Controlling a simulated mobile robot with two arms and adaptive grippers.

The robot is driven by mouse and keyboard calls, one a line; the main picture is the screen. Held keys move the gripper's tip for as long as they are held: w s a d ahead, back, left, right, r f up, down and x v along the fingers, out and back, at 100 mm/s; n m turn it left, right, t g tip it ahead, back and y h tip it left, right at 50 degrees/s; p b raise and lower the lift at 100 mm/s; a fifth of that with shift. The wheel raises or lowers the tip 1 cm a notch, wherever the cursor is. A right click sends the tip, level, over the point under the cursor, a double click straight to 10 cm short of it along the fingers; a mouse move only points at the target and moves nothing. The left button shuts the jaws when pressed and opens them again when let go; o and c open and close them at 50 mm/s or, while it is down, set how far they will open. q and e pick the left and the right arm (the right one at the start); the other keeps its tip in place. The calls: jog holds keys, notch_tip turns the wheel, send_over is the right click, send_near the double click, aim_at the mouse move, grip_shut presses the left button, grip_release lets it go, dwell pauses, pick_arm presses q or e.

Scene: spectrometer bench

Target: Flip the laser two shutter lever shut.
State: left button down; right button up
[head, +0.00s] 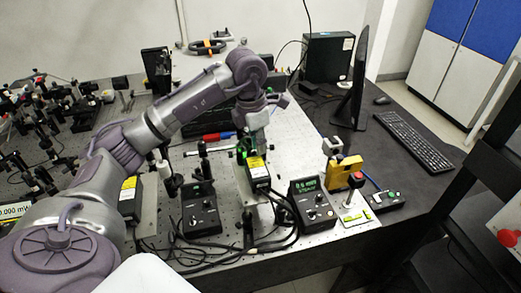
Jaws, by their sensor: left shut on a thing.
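My left arm reaches in from the left and its gripper (244,149) points down at the front end of a black laser box with a yellow label (258,172). A green glow shows beside the fingertips. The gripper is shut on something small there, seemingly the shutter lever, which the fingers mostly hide. I cannot make out the lever's position. A second laser box with a yellow label (129,197) stands to the left, partly behind my arm. My right gripper is not in view.
Black controllers with displays (202,213) (313,204) stand at the front of the bench, with loose cables between them. A yellow block (345,171), a red button (356,179) and a small black box (383,201) are at the right. Dense optics fill the left; a monitor (361,75) and keyboard (413,141) stand right.

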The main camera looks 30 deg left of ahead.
pick_arm(q)
jog(key=shift+a+f, duration=0.1)
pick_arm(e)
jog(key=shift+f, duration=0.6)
pick_arm(q)
jog(key=c, duration=1.1)
grip_release()
jog(key=shift+c, duration=0.2)
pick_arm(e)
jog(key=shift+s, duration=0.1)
pick_arm(q)
jog(key=shift+r, duration=0.25)
notch_tip(320, 180, up, 12)
jog(key=s+a, duration=0.1)
jog(key=s, duration=0.1)
jog(key=shift+f, duration=0.2)
